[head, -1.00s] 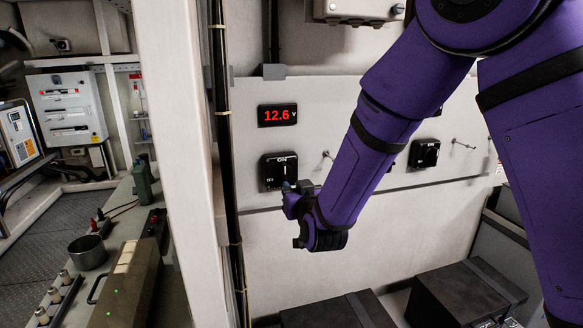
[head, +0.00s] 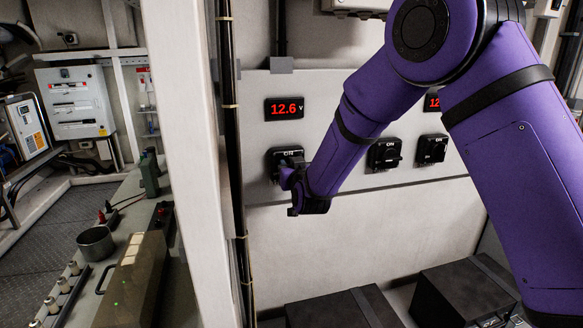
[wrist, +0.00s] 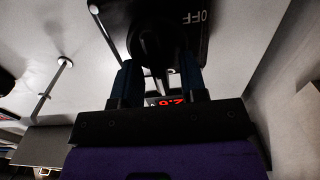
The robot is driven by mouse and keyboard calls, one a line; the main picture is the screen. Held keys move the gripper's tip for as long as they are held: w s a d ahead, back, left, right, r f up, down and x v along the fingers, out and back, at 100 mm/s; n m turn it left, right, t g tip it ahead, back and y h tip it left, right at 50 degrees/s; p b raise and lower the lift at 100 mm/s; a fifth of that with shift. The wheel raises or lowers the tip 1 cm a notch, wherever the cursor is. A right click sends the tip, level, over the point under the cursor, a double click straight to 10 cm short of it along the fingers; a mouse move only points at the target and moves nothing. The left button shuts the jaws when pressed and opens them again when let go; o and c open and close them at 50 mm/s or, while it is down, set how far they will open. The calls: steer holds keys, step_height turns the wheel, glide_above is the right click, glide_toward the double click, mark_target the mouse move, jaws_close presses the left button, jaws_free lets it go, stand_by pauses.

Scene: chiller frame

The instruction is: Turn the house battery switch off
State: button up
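A black rotary switch (head: 286,155) marked ON at its top is on the white panel, under a red 12.6 V display. In the wrist view its plate (wrist: 194,42) shows the word OFF, and its dark knob (wrist: 150,35) points toward my fingers. My gripper (wrist: 158,68) is at this switch, its two blue fingers apart, one on each side of the knob's near end. A gap shows between them; contact cannot be seen. In the head view my gripper (head: 284,176) covers the switch's lower part. I cannot read which switch is labelled house battery.
Two more black switches, a middle one (head: 385,154) and a right one (head: 432,149), sit to the right on the panel. My arm partly hides a second red display (head: 432,103). A pale post (head: 172,150) and dark pipe stand left. Black boxes (head: 345,310) lie below.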

jaws_close()
steer(key=shift+a, duration=0.1)
steer(key=shift+s+a+f+n, duration=0.1)
steer(key=shift+a+f+n, duration=0.15)
steer(key=shift+n, duration=2.7)
steer(key=shift+s+a+f+n, duration=0.1)
steer(key=shift+a+f+n, duration=0.15)
steer(key=shift+n, duration=2.75)
steer(key=shift+s+a+f+n, duration=0.1)
steer(key=shift+a+f+n, duration=0.15)
steer(key=shift+n, duration=2.7)
steer(key=shift+d, duration=0.1)
